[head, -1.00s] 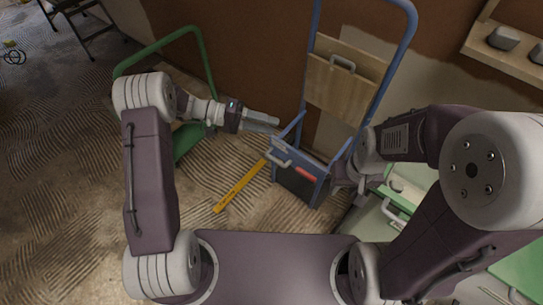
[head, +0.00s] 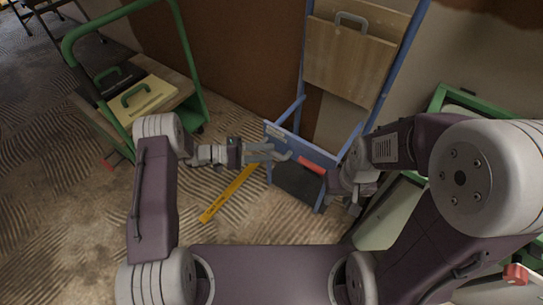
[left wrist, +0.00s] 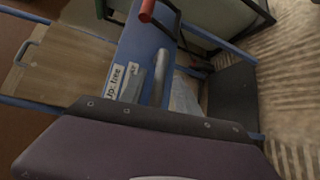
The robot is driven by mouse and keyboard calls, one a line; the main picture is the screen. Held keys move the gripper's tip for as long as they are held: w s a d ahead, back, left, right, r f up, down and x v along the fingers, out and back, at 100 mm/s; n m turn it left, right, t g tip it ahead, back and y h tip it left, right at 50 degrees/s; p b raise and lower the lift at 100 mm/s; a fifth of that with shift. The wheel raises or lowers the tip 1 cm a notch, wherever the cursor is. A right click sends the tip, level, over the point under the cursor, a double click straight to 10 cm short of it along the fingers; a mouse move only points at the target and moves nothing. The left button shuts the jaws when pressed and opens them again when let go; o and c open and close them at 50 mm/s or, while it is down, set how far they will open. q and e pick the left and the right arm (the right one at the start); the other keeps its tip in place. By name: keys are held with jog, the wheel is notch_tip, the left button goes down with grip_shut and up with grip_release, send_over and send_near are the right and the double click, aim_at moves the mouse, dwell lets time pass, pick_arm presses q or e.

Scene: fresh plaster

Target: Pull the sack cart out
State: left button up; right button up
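The sack cart (head: 376,104) has a blue frame and stands upright against the wall. Its low blue crosspiece has a grey handle (head: 284,156), a red grip (head: 311,165) and a white label. Its dark toe plate (head: 295,182) is on the floor. My left gripper (head: 268,151) is at the crosspiece's left side, with its fingers apart close to the grey handle.
A green-handled trolley (head: 188,80) carrying a wooden board and cases stands at the left. A yellow level (head: 230,192) lies on the floor left of the toe plate. A green-framed item (head: 440,100) crowds the right. Combed floor is free at lower left.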

pick_arm(q)
jog(key=shift+w+d+f, duration=0.15)
jog(key=shift+d, duration=0.95)
grip_shut()
dwell(0.6)
